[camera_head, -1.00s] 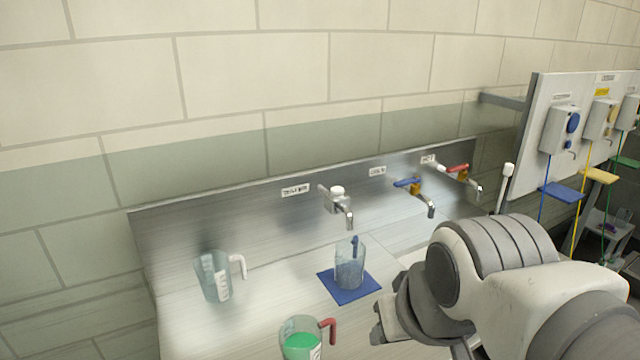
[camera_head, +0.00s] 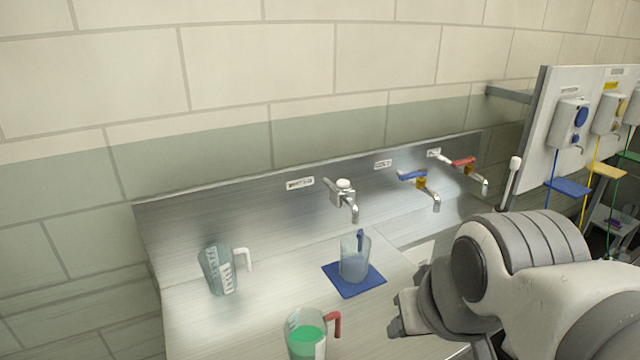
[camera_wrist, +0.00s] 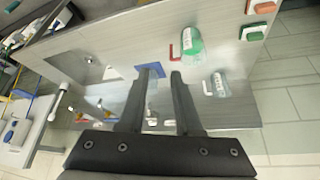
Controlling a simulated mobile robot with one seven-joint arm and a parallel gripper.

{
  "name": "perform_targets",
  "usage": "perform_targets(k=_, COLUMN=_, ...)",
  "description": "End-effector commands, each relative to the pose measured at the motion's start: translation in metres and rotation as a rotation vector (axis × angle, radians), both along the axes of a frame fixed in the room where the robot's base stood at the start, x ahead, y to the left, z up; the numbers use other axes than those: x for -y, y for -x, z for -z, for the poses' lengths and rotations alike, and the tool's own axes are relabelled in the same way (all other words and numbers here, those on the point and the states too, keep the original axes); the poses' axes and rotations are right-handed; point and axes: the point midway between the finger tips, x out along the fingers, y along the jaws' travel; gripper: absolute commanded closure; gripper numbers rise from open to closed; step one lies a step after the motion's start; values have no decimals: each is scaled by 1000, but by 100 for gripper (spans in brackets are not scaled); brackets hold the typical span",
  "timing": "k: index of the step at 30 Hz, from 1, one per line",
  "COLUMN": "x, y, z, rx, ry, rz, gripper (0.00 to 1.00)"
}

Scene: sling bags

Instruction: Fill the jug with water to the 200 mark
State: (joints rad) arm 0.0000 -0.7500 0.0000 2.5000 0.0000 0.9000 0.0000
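A clear jug with a white handle (camera_head: 220,272) stands at the left of the steel counter; it also shows in the wrist view (camera_wrist: 219,86). A clear jug with a blue handle (camera_head: 354,262) stands on a blue mat (camera_head: 343,290). A red-handled jug with green liquid (camera_head: 306,340) stands at the front. A white-knobbed tap (camera_head: 345,195), a blue-lever tap (camera_head: 420,185) and a red-lever tap (camera_head: 470,172) line the backsplash. My gripper (camera_wrist: 165,73) is open and empty, fingers apart, above the counter. The jugs' marks are too small to read.
A white board with dispensers (camera_head: 568,125) stands at the right, with coloured trays such as a blue one (camera_head: 568,187). Red and green blocks (camera_wrist: 258,20) show in the wrist view. Counter between the left jug and blue mat is clear.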

Motion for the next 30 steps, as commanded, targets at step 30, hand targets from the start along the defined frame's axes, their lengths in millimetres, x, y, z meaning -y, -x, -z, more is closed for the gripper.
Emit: perform_targets(k=30, x=0, y=0, z=0, rx=0, ry=0, rz=0, gripper=100)
